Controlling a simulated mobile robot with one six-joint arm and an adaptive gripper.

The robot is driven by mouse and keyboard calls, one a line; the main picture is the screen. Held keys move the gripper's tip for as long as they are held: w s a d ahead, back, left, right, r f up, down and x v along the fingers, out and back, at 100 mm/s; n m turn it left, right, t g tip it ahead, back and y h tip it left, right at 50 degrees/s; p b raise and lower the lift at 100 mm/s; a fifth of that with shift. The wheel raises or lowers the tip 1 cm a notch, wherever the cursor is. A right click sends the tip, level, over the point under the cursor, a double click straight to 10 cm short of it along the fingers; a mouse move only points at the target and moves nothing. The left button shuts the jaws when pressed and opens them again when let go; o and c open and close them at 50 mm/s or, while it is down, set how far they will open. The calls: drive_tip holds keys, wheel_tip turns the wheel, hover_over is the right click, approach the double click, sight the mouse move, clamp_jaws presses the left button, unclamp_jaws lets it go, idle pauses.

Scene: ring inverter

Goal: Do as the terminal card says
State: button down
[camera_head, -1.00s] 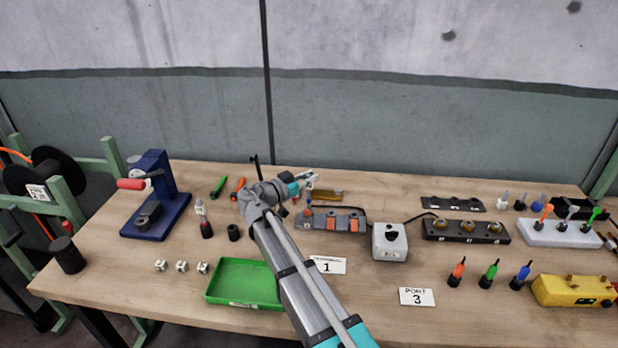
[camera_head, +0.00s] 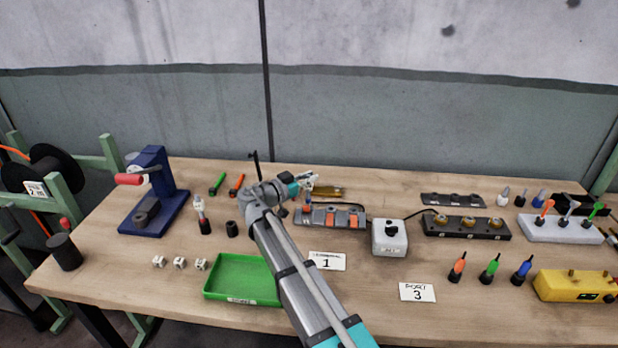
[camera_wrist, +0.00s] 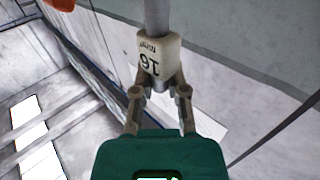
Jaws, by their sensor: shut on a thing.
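The terminal card (camera_head: 327,262), marked 1, lies at the front middle of the bench. A terminal block (camera_head: 330,218) with orange levers sits behind it. My gripper (camera_head: 306,182) is above the block's left end in the head view. In the wrist view my gripper (camera_wrist: 158,84) is shut on an off-white collar (camera_wrist: 158,60) marked 16, with small print beside the number. A grey rod extends from the collar to the top of the wrist view, and its far end is out of frame. The port card (camera_head: 417,292), marked 3, lies further right.
A grey box with a black knob (camera_head: 390,238) stands right of the terminal block. A green tray (camera_head: 240,282) is in front, left of my arm. A blue press (camera_head: 155,195) stands at the left. A yellow box (camera_head: 572,287) is at the right. The middle front is mostly clear.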

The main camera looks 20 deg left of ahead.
drive_tip(key=shift+a+f+b, duration=0.15)
drive_tip(key=shift+f+b, duration=0.5)
idle(0.3)
drive_tip(key=c, duration=0.6)
unclamp_jaws()
drive_tip(key=shift+w+a, duration=0.1)
drive_tip(key=shift+r, duration=0.2)
